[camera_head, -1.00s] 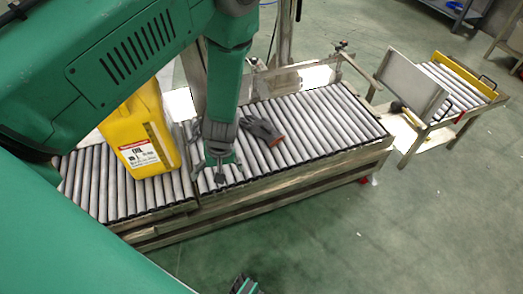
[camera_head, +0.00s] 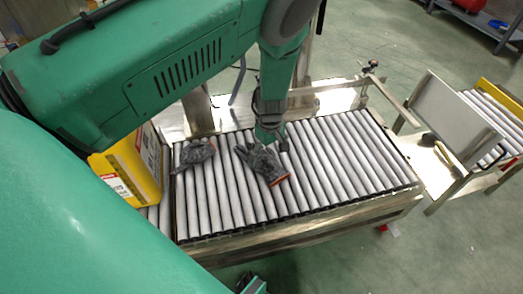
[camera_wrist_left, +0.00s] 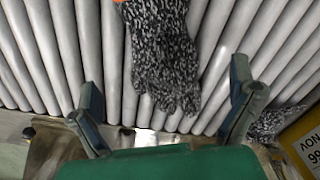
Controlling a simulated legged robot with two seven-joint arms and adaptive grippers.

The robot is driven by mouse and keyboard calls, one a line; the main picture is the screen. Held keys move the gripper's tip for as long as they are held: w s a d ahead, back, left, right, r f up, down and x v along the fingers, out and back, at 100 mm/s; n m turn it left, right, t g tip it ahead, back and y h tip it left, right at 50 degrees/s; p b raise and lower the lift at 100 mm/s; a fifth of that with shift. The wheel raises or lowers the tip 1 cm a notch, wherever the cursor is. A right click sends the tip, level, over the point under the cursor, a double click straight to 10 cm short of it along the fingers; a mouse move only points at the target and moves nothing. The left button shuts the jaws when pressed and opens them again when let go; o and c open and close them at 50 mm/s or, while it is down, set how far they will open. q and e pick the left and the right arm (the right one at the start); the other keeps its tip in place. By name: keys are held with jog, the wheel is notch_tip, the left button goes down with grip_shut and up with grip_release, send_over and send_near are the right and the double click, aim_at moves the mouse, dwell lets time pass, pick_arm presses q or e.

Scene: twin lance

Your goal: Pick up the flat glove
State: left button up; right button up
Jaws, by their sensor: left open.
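A grey speckled glove with an orange cuff (camera_head: 262,163) lies spread flat on the conveyor rollers. It also shows in the left wrist view (camera_wrist_left: 163,50), fingers toward the camera. A second grey glove (camera_head: 197,152) lies bunched up to its left and shows partly at the right of the wrist view (camera_wrist_left: 268,122). My left gripper (camera_head: 270,132) is just over the flat glove's upper edge. In the wrist view its two fingers (camera_wrist_left: 165,92) are spread on either side of the glove, empty. A small dark and green part at the head view's bottom edge may be my right gripper (camera_head: 252,285).
The roller conveyor (camera_head: 350,160) is clear to the right of the gloves. A yellow container (camera_head: 128,168) stands at its left. A metal post and bracket (camera_head: 372,68) rise behind. A second small conveyor (camera_head: 500,120) stands at the far right.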

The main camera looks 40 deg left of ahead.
aim_at(268, 162)
pick_arm(q)
jog(key=f+b, duration=0.1)
jog(key=f, duration=0.1)
jog(key=f+b, duration=0.1)
jog(key=f, duration=0.2)
jog(key=shift+s+a+f+b, duration=0.1)
jog(key=shift+s+a+b, duration=0.1)
jog(key=shift+b, duration=0.2)
jog(key=shift+d, duration=0.1)
jog(key=c, duration=1.2)
jog(key=shift+r, duration=0.25)
